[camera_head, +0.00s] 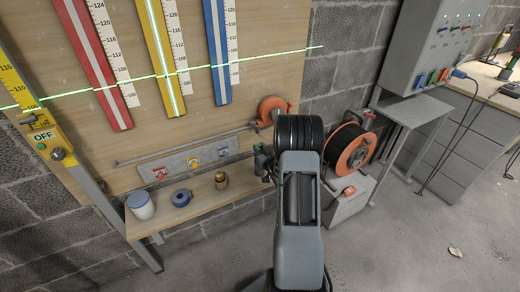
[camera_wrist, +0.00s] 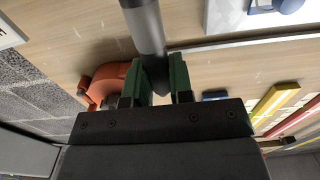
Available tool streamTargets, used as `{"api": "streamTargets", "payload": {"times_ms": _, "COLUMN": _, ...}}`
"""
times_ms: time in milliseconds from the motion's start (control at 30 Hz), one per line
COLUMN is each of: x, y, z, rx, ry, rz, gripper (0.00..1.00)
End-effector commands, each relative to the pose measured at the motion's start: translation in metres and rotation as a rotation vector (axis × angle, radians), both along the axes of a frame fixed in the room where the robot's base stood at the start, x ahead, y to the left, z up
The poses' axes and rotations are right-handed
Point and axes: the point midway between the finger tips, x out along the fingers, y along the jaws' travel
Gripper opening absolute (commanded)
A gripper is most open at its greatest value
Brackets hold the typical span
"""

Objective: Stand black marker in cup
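A dark grey cylinder, the black marker by its look (camera_wrist: 146,30), sits between the green fingers of my gripper (camera_wrist: 158,82), which close on its two sides. It runs from the fingers to the top edge of the wrist view. In the head view my gripper (camera_head: 263,160) is at the right end of the bench shelf, partly behind my arm, and I cannot make out the marker there. A small brown cup (camera_head: 221,181) stands upright on the shelf, left of my gripper and apart from it.
The wooden shelf (camera_head: 200,210) also carries a blue tape roll (camera_head: 181,198) and a white, blue-rimmed container (camera_head: 141,206). A grey pipe (camera_head: 180,149) runs along the backboard above a switch panel (camera_head: 187,161). An orange reel (camera_head: 272,110) is above my gripper.

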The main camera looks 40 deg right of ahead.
Motion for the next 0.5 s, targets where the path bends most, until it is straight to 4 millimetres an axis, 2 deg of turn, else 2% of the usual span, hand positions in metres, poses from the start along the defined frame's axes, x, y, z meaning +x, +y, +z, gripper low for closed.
{"api": "streamTargets", "payload": {"times_ms": 33, "x": 0.0000, "y": 0.0000, "z": 0.0001, "rx": 0.000, "ry": 0.000, "rz": 0.000, "gripper": 0.25}}
{"api": "streamTargets", "payload": {"times_ms": 300, "x": 0.0000, "y": 0.0000, "z": 0.0000, "rx": 0.000, "ry": 0.000, "rz": 0.000, "gripper": 0.50}}
{"api": "streamTargets", "payload": {"times_ms": 500, "x": -0.0002, "y": 0.0000, "z": -0.0001, "rx": 0.000, "ry": 0.000, "rz": 0.000, "gripper": 0.50}}
